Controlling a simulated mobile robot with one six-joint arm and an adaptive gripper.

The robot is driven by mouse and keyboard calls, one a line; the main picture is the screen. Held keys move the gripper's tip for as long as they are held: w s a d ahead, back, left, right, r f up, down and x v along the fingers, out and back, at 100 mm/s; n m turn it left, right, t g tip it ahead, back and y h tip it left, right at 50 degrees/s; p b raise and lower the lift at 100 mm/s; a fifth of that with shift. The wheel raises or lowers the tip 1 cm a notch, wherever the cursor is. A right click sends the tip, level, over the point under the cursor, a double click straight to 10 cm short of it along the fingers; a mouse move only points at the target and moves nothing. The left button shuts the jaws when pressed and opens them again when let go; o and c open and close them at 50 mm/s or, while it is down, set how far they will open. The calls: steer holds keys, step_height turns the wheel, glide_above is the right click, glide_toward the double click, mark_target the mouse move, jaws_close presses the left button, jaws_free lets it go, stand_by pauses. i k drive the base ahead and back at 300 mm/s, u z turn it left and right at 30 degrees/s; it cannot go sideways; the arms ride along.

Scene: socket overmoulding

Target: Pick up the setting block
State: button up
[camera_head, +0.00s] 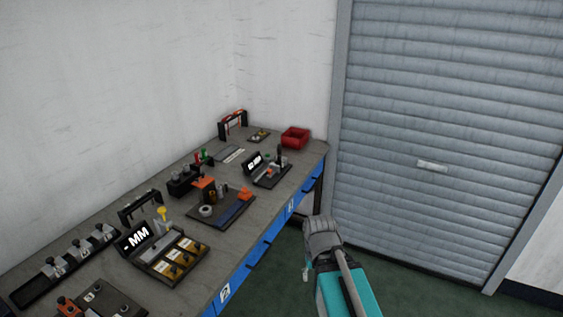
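I cannot tell for sure which item is the setting block; the parts on the workbench (205,262) are small in this view. A black tray (152,266) with several yellow-brown blocks sits beside a display marked "- MM" (136,238) at the bench's near part. Farther back, a dark fixture (267,181) with small grey and orange parts stands by a second display (253,161). My arm's grey end (322,236) is off the bench's front edge, above the floor. My gripper's fingers cannot be made out, and nothing held shows.
A dark board (233,213) carries a ring, a cylinder and orange pieces mid-bench. A red bin (295,137) and a red-and-black case (233,123) stand at the far end. Walls line the bench's back and far end. A grey roller shutter (440,120) is at right. Green floor lies open before the bench.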

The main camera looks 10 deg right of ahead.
mark_target(279, 161)
steer(key=i, duration=0.9)
steer(key=u, duration=0.05)
